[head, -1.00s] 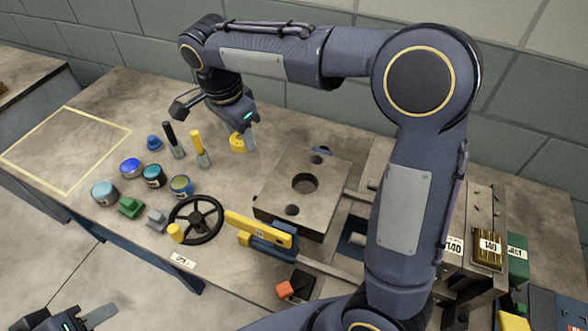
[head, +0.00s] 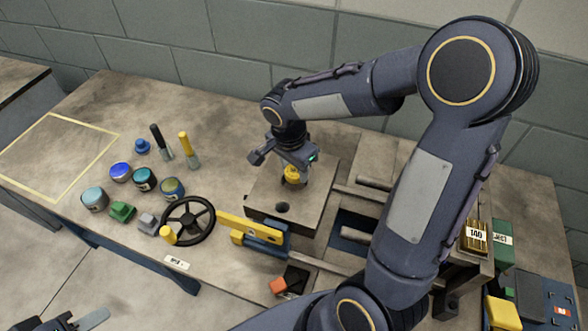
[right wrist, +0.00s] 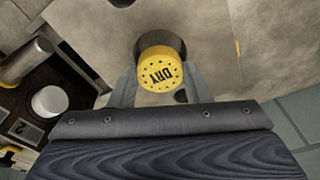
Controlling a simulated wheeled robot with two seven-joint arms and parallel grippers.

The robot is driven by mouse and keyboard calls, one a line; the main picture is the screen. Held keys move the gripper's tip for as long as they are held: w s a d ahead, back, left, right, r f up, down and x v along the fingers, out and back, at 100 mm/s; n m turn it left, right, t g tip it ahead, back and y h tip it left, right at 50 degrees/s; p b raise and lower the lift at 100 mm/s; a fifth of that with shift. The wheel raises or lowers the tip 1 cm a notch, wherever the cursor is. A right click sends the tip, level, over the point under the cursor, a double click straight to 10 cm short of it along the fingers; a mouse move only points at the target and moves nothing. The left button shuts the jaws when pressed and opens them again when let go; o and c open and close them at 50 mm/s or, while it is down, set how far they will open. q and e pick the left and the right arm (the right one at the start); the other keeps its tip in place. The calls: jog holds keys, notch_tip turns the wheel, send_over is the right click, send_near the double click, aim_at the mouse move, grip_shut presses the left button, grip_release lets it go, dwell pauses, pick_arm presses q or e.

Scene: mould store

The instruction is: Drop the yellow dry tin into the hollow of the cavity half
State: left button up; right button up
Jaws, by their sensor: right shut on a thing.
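The yellow dry tin (head: 291,173) is between the fingers of my right gripper (head: 296,179), which is shut on it. In the right wrist view the tin (right wrist: 161,72) shows its round yellow lid with the word DRY. The cavity half (head: 265,195) is a grey block on the bench, and the tin is above its top face. In the right wrist view the dark round hollow (right wrist: 168,42) shows partly behind the tin; the tin hides the rest. I cannot tell the height of the tin above it. My left gripper (head: 80,321) is at the lower left, off the bench, with its fingers partly cut off.
A black handwheel (head: 189,221) and a yellow-and-blue bar (head: 252,229) stand in front of the block. Several pots, such as a teal one (head: 95,200), and two brushes stand to the left. The yellow-outlined area (head: 60,160) at the far left is empty.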

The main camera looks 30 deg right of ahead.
jog(key=shift+f, duration=0.8)
jog(key=shift+f+b, duration=0.55)
jog(key=shift+b, duration=0.25)
